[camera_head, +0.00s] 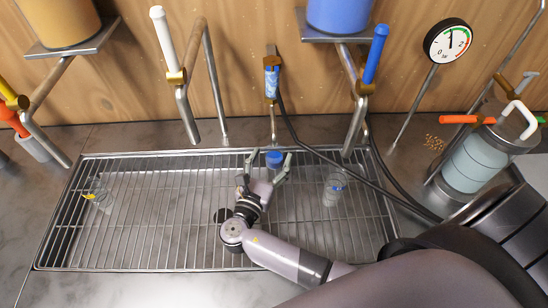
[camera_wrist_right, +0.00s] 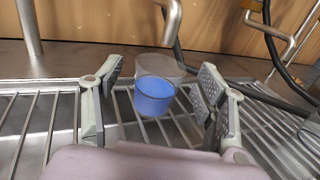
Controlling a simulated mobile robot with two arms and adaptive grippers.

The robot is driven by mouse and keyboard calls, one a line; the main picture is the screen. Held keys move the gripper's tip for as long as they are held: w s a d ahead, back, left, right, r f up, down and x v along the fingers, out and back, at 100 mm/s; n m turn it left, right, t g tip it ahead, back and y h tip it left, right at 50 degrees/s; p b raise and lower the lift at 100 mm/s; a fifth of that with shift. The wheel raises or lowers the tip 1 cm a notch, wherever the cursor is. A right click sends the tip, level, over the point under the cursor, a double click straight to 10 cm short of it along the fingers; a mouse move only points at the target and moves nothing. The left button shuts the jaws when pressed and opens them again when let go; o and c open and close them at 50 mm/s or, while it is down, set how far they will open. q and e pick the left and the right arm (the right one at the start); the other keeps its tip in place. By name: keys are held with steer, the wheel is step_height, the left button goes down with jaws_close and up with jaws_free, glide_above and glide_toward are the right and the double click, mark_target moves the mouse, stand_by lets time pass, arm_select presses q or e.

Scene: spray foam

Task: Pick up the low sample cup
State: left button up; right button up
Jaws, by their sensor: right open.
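A small blue cup (camera_head: 274,158) is near the back edge of the metal grate, below the middle tap. My right gripper (camera_head: 266,169) is open, its two fingers spread toward the cup from the front. In the right wrist view the blue cup (camera_wrist_right: 154,97) appears between the open fingers, with a gap on both sides. My left gripper is not in view.
A clear cup with a yellow mark (camera_head: 98,194) stands at the grate's left, and a clear cup with a blue mark (camera_head: 334,190) at its right. Taps with white (camera_head: 161,37) and blue (camera_head: 375,54) handles overhang the back. Black hoses (camera_head: 350,170) cross the right side.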

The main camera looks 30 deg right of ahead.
steer(key=x, duration=0.3)
steer(key=shift+s+a, duration=0.1)
steer(key=shift+c, duration=0.8)
steer(key=c, duration=1.2)
steer(key=shift+r, duration=0.1)
